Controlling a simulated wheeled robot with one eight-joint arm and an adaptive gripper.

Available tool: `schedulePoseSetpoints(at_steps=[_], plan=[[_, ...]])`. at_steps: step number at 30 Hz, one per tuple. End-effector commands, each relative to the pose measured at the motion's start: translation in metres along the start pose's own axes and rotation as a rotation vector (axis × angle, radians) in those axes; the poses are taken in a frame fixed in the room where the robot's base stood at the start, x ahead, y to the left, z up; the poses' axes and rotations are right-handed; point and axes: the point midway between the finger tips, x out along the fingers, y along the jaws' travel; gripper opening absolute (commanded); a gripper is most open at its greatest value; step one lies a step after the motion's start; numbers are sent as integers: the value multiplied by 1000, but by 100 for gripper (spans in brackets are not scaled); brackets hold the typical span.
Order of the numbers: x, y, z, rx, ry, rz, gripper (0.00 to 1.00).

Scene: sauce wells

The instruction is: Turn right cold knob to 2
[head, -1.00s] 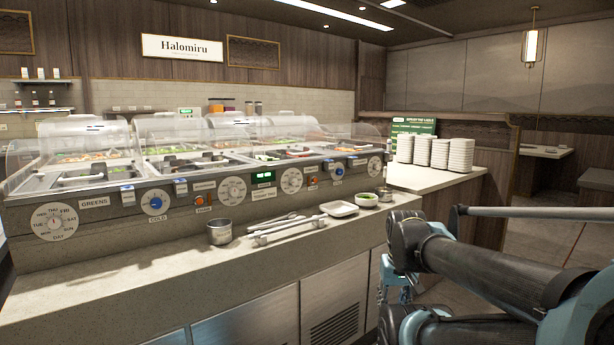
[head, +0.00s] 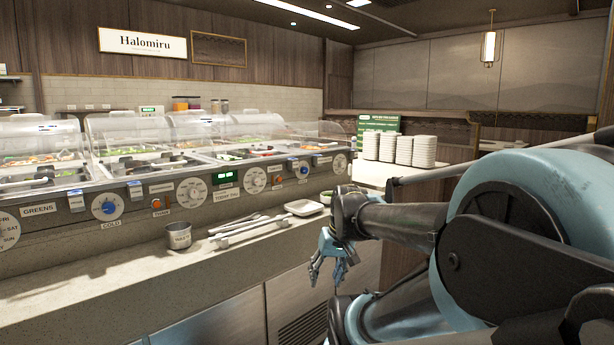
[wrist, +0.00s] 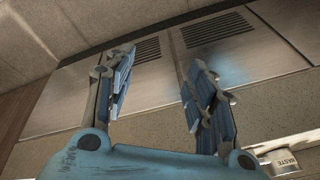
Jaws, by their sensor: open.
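The right blue cold knob (head: 304,168) sits on the front panel of the salad bar, toward its right end. It is too small for me to read its setting. A second blue knob (head: 108,207), labelled COLD, is on the left part of the panel. My gripper (head: 326,282) is open and empty, pointing down in front of the counter, lower than the right knob and apart from it. In the wrist view my gripper (wrist: 158,88) shows its two fingers spread, with the cabinet front and floor beyond; neither knob is in that view.
A stone ledge (head: 95,285) runs below the panel. It holds a metal cup (head: 178,237), tongs (head: 250,232), a white dish (head: 303,208) and a green-filled bowl (head: 326,197). Plate stacks (head: 402,150) stand on the counter behind.

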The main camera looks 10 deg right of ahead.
Motion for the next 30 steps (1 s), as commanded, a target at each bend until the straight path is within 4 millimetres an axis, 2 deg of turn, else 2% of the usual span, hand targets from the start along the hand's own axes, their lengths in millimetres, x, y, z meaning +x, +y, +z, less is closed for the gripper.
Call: schedulePoseSetpoints(at_steps=[1,6,15,23,30], plan=[[-4,-5,-18,-1,18,-33,50],[-15,-22,-77,-17,94,-151,50],[-31,-35,-188,-34,261,-333,50],[-42,-25,-286,-35,432,-459,50],[-47,4,-372,-21,608,-547,50]])
